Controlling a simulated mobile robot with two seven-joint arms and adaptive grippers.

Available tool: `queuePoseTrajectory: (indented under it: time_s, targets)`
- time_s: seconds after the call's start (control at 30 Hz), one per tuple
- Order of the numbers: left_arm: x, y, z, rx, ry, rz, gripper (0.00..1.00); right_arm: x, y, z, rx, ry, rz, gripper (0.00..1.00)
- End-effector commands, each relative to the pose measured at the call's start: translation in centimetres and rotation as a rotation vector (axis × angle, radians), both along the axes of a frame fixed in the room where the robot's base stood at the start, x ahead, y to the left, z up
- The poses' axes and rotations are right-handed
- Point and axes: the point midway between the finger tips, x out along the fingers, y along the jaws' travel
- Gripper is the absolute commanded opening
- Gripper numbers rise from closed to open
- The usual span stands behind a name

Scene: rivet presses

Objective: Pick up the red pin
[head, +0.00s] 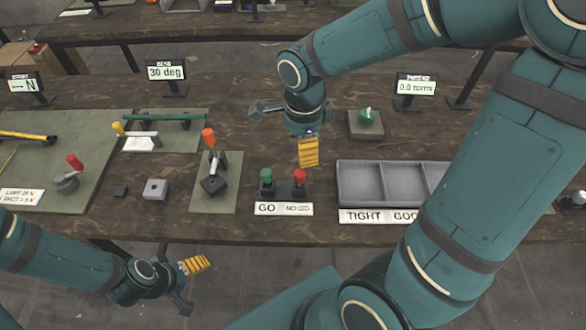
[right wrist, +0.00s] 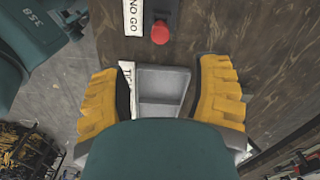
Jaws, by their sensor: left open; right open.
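The red pin (head: 299,176) stands upright in the right side of a small dark holder, with a green pin (head: 266,177) beside it. A label below reads GO and NO GO (head: 284,209). My right gripper (head: 282,132) is open and empty above the table, behind the holder and apart from it. In the right wrist view the red pin (right wrist: 160,32) shows near the top, beyond my open right gripper (right wrist: 160,85) and not between its fingers. My left gripper (head: 196,284) is open and empty in front of the table edge.
A grey tray (head: 349,199) with compartments stands right of the holder, and shows in the right wrist view (right wrist: 150,88). A lever fixture with an orange handle (head: 209,137) stands to the left. My right arm covers the right side.

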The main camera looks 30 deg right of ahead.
Motion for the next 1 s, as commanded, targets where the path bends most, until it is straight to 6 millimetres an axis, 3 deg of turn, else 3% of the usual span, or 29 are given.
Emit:
queuePoseTrajectory:
  time_s: [0.3, 0.57, 0.83, 1.0]
  targets:
    - [-0.4, -0.1, -1.6, -0.002, 0.009, -0.007, 0.84, 0.0, 0.0, -6.1, 0.001, 0.004, 0.0, 0.63]
    - [-0.4, -0.1, -2.0, -0.002, 0.008, -0.007, 0.84, 0.0, 0.0, -7.9, 0.002, 0.002, 0.0, 0.63]
    - [-0.2, 0.0, -3.0, -0.001, 0.003, -0.007, 0.84, 0.6, 0.3, -11.6, 0.001, 0.004, 0.001, 0.63]
    - [-0.1, 0.0, -3.2, -0.001, 0.001, -0.006, 0.84, 0.6, 0.3, -12.8, 0.001, 0.001, 0.001, 0.63]
